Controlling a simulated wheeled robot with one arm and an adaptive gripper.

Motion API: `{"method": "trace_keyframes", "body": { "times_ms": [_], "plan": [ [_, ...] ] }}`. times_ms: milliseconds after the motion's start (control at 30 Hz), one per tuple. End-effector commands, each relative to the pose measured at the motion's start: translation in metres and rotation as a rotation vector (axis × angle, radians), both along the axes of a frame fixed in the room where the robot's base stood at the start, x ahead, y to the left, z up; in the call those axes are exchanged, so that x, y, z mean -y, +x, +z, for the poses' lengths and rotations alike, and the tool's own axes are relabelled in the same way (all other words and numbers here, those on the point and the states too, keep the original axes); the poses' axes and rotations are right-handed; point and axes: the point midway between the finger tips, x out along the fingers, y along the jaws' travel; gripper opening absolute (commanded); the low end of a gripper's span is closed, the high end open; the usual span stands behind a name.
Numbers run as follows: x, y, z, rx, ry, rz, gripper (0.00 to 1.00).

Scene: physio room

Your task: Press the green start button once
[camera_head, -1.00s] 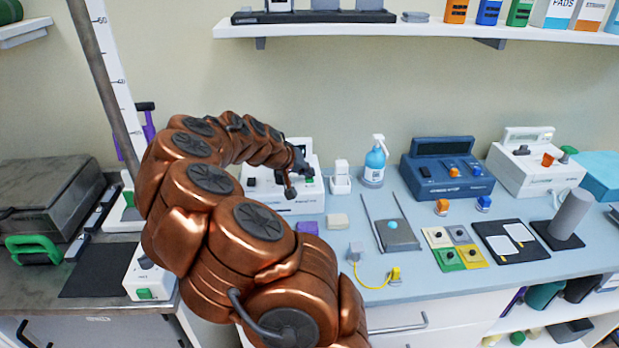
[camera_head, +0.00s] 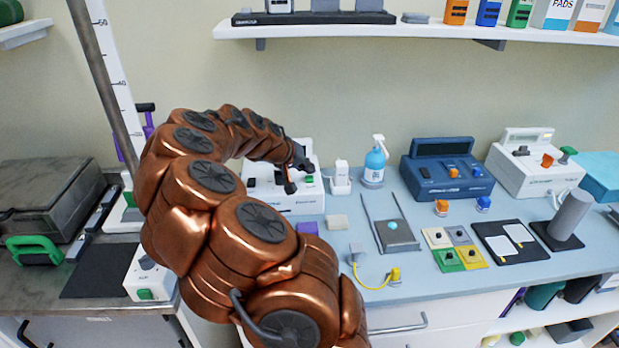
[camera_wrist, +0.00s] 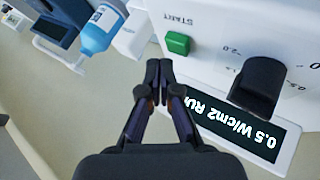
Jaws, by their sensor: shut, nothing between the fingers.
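The white therapy device (camera_head: 298,206) stands on the counter against the wall. Its small square green start button (camera_head: 309,181) shows just right of my gripper. In the wrist view the green button (camera_wrist: 177,43) sits beside the printed word START. A gap shows between tips and button in the picture; the height above the panel is hard to tell. The dark display (camera_wrist: 245,135) reads "0.5 W/cm2 RU", with the rest cut off or hidden.
A black knob (camera_wrist: 260,82) rises from the panel beside the button. A blue pump bottle (camera_head: 375,165) and a white holder (camera_head: 340,178) stand to the right. Another white unit (camera_head: 147,276) with a green switch is at the left. A shelf (camera_head: 400,27) hangs above.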

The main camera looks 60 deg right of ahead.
Motion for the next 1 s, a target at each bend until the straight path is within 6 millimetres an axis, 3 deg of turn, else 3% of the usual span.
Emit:
{"method": "trace_keyframes", "body": {
  "times_ms": [167,700,1000],
  "plan": [
    [0.0,0.0,0.005,0.0,0.0,0.0,0.0],
    [0.0,0.0,0.048,0.002,-0.002,0.001,0.0],
    [0.0,0.0,0.05,0.0,-0.001,0.001,0.0]
  ]
}}
